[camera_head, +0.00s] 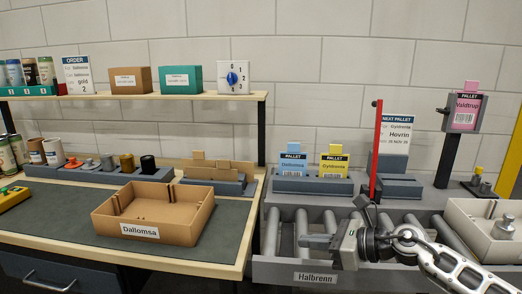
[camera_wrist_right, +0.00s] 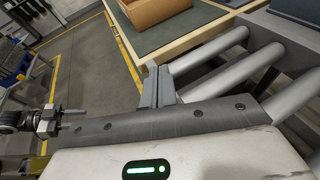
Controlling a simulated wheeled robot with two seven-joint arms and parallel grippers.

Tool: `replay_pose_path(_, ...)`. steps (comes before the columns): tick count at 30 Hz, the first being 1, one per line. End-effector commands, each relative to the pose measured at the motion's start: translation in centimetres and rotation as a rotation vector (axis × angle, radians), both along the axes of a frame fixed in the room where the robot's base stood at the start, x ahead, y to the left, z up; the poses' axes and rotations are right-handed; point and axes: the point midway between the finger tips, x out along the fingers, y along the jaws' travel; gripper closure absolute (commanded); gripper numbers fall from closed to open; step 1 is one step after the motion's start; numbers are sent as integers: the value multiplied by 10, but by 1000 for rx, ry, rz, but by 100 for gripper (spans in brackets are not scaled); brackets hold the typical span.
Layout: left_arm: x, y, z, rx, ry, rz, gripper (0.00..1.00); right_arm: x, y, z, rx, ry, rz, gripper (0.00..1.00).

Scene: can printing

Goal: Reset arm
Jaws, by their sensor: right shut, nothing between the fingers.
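My right gripper (camera_head: 312,241) is over the roller conveyor (camera_head: 419,229) at the right, its fingers pointing left. The fingers are closed together with nothing between them. They also show in the right wrist view (camera_wrist_right: 158,86), near the table's corner. My left gripper is not in the head view. A dark and grey mechanical part (camera_wrist_right: 45,121) at the left edge of the right wrist view looks like my left gripper, but its jaws are too small to read.
An open cardboard box labelled Dallomsa (camera_head: 190,230) sits on the dark table mat (camera_head: 65,219). A red post (camera_head: 377,150) stands behind my right wrist. A pale tray (camera_head: 462,232) with a metal-grey object is at the far right. Blue and yellow pallet cards (camera_head: 333,166) stand behind the conveyor.

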Motion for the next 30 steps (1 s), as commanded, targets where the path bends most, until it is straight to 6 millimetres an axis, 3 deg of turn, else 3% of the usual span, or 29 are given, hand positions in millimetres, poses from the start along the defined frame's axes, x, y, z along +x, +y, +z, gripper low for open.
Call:
replay_pose_path(1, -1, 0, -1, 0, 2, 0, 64, -12, 28, 8, 215, 69, -71, 100)
replay_pose_path(3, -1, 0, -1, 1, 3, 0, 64, -19, 43, 25, 517, 189, -210, 100)
replay_pose_path(5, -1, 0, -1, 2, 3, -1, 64, -25, 42, 34, 767, 317, -344, 100)
replay_pose_path(8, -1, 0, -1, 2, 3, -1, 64, -35, 17, 28, 1163, 564, -600, 100)
replay_pose_path(11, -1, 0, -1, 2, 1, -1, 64, -58, -20, -4, 1521, 833, -898, 100)
replay_pose_path(15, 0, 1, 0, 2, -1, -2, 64, -120, -63, -70, 1907, 1172, -1359, 100)
replay_pose_path(18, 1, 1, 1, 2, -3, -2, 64, -164, -77, -102, 2050, 1314, -1612, 100)
replay_pose_path(21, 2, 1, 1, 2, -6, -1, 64, -200, -83, -121, 2133, 1403, -1808, 100)
replay_pose_path(22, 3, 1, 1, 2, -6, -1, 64, -210, -84, -126, -2098, -1388, 1816, 100)
replay_pose_path(30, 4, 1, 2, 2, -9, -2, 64, -288, -87, -149, -1735, -1193, 1759, 100)
